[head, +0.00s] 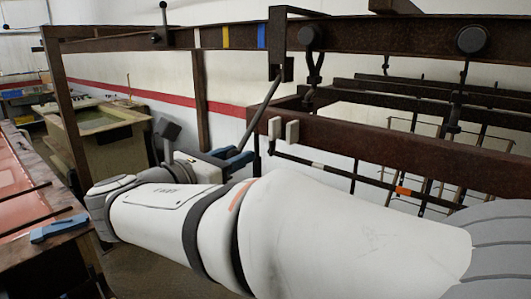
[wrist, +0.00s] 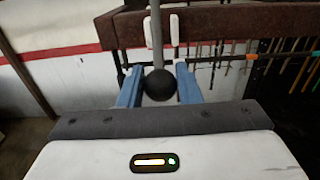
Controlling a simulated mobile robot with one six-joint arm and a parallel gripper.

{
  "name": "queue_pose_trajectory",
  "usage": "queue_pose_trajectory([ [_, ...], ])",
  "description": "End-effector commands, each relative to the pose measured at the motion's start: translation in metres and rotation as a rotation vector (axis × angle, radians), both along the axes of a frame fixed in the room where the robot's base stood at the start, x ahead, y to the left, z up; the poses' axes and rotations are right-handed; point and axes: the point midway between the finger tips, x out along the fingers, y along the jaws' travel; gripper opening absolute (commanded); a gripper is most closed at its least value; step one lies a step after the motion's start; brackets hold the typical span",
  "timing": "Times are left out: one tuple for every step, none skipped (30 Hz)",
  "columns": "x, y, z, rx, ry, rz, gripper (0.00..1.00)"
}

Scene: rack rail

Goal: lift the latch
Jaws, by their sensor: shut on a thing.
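The latch is a grey rod (head: 260,112) that hangs at a slant from a dark bracket (head: 280,44) on the upper rail. In the wrist view the rod (wrist: 155,22) runs down to a black ball knob (wrist: 160,85). My gripper (head: 238,156) has blue fingers and is at the rod's lower end. In the wrist view my gripper (wrist: 159,88) is shut on the knob, with one finger on each side. The knob cannot be made out in the head view.
A brown beam (head: 390,142) with two white pads (head: 283,130) lies just beyond the knob. The upper rail (head: 390,38) carries hanging hooks (head: 313,68). Thin rods hang behind at the right. A tank (head: 100,135) stands at the left, with a red-topped bench (head: 20,180) nearer.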

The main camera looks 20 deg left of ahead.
Motion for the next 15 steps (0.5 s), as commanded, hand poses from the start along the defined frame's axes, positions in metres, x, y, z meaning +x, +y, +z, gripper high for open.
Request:
queue_pose_trajectory([
  [-0.003, 0.002, 0.007, 0.000, -0.002, 0.002, 0.18],
  [-0.004, 0.002, 0.007, 0.000, -0.002, 0.001, 0.18],
  [-0.005, 0.002, 0.007, 0.000, -0.002, 0.000, 0.18],
  [-0.005, 0.002, 0.008, 0.000, -0.002, -0.001, 0.18],
  [-0.006, 0.002, 0.008, 0.000, -0.002, -0.001, 0.18],
  [-0.006, 0.002, 0.009, 0.000, -0.002, -0.001, 0.18],
  [-0.007, 0.003, 0.010, 0.000, -0.002, -0.001, 0.18],
  [-0.007, 0.003, 0.012, 0.000, -0.002, -0.001, 0.18],
  [-0.009, 0.004, 0.015, 0.000, -0.002, 0.000, 0.18],
  [-0.010, 0.004, 0.018, 0.000, -0.002, 0.001, 0.18],
  [-0.012, 0.005, 0.021, 0.000, -0.002, 0.001, 0.18],
  [-0.014, 0.006, 0.025, 0.000, -0.002, 0.002, 0.18],
  [-0.015, 0.007, 0.027, 0.000, -0.002, 0.002, 0.18],
  [-0.017, 0.007, 0.030, 0.000, -0.002, 0.001, 0.18],
  [-0.019, 0.008, 0.030, 0.002, -0.003, 0.001, 0.18],
])
